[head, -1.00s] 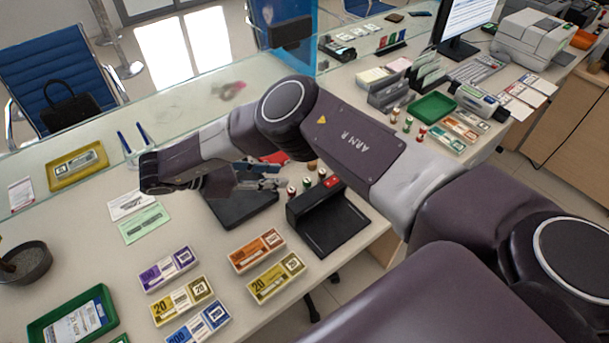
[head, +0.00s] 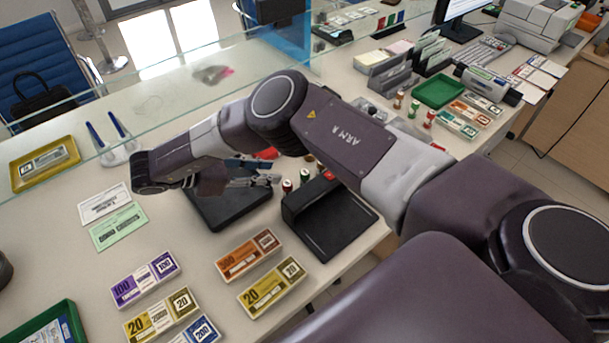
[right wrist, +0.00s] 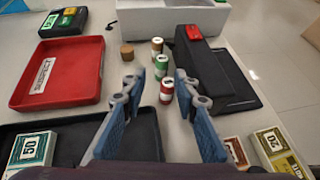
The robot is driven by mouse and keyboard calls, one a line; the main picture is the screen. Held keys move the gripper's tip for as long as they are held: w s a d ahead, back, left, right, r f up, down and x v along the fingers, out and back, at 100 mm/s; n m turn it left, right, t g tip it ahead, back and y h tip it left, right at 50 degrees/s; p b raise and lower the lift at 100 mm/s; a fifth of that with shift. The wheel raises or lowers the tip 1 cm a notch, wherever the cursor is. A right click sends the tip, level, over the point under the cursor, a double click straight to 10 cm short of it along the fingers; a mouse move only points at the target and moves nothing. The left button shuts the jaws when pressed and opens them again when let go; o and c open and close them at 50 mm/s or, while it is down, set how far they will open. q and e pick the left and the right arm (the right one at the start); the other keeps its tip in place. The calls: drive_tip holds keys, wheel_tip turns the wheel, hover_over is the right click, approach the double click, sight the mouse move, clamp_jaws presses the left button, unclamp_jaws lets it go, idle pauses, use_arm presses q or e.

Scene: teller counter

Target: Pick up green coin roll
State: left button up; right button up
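A green coin roll with a white label (right wrist: 161,67) stands upright in the right wrist view, between a nearer red roll (right wrist: 166,90) and a farther brown roll (right wrist: 157,47). In the head view the green roll (head: 304,176) stands just right of my right gripper (head: 274,178), with the red roll (head: 287,186) nearer the fingertips. In the right wrist view my right gripper (right wrist: 158,79) is open and empty. Its blue fingers point toward the row of rolls, with the red roll close to the right fingertip. Another green roll (head: 412,108) stands farther back. My left gripper is not in view.
A black device with a red top patch (right wrist: 194,32) stands close right of the rolls. A cork-like block (right wrist: 127,52) and a red tray (right wrist: 98,72) are left. A black tray (right wrist: 148,130) lies below the gripper. Banknote bundles (head: 248,255) lie in front.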

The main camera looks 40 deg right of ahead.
sight(305, 172)
drive_tip(key=b+x, duration=0.2)
drive_tip(key=x, duration=0.4)
drive_tip(key=shift+s+f, duration=0.1)
drive_tip(key=shift+f, duration=0.1)
drive_tip(key=shift+d+f+b, duration=0.15)
drive_tip(key=shift+d+b, duration=0.25)
drive_tip(key=b+x, duration=0.1)
drive_tip(key=x, duration=0.1)
drive_tip(key=b+x, duration=0.1)
drive_tip(key=x, duration=0.1)
drive_tip(key=shift+s+f, duration=0.25)
drive_tip(key=shift+f, duration=0.05)
drive_tip(key=shift+d+f+b, duration=0.1)
drive_tip(key=shift+d+b, duration=0.25)
drive_tip(key=shift+b, duration=0.05)
clamp_jaws()
